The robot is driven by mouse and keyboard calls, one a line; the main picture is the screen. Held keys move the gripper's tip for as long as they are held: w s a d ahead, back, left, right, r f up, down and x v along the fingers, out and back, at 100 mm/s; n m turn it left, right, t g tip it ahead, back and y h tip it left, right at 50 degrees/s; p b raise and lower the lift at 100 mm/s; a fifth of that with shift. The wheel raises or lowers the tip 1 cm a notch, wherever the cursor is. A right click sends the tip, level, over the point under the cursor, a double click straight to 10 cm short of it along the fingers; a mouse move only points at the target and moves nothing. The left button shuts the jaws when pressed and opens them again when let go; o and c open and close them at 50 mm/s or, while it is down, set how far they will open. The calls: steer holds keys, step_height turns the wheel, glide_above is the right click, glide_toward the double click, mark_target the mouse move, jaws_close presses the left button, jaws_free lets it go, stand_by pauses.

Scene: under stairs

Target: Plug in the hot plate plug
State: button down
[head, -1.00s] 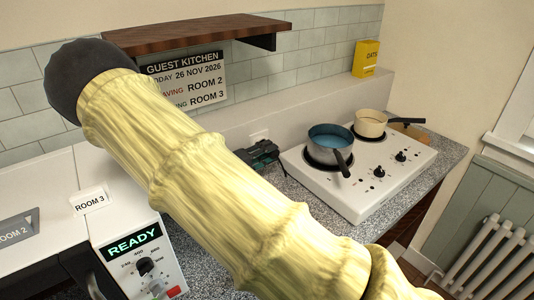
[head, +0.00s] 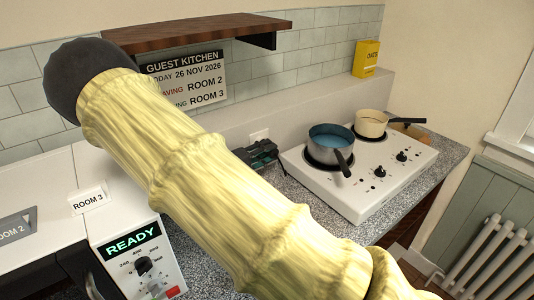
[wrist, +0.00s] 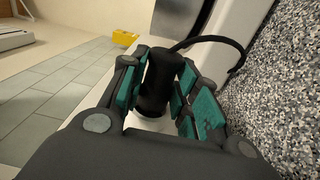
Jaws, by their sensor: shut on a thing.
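The hot plate plug (wrist: 158,82) is a black cylinder between the green-padded fingers of my gripper (wrist: 160,92) in the wrist view. A black cable (wrist: 212,40) runs from it to the right. In the head view my gripper (head: 262,156) is beside the hot plate's left edge, just below a white wall socket (head: 259,136), and the plug cannot be made out. A white surface shows behind the plug in the wrist view; I cannot tell whether plug and socket touch. The white hot plate (head: 375,185) stands on the counter.
A grey pot (head: 328,140) with blue contents and a cream pan (head: 370,124) sit on the hot plate. A yellow box (head: 366,58) stands on the ledge. A wooden shelf (head: 195,32) hangs above. An appliance reading READY (head: 135,245) is at lower left.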

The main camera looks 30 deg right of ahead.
steer(key=shift+w+b, duration=0.4)
steer(key=shift+w, duration=0.4)
steer(key=shift+w+a+r, duration=0.1)
steer(key=shift+w+r, duration=0.05)
steer(key=shift+r, duration=0.05)
stand_by(0.3)
steer(key=shift+s+f, duration=0.1)
steer(key=shift+s, duration=0.1)
steer(key=shift+s, duration=0.8)
steer(key=shift+s+f+b, duration=0.1)
steer(key=shift+s+b, duration=0.15)
steer(key=shift+b, duration=0.4)
stand_by(0.8)
stand_by(0.7)
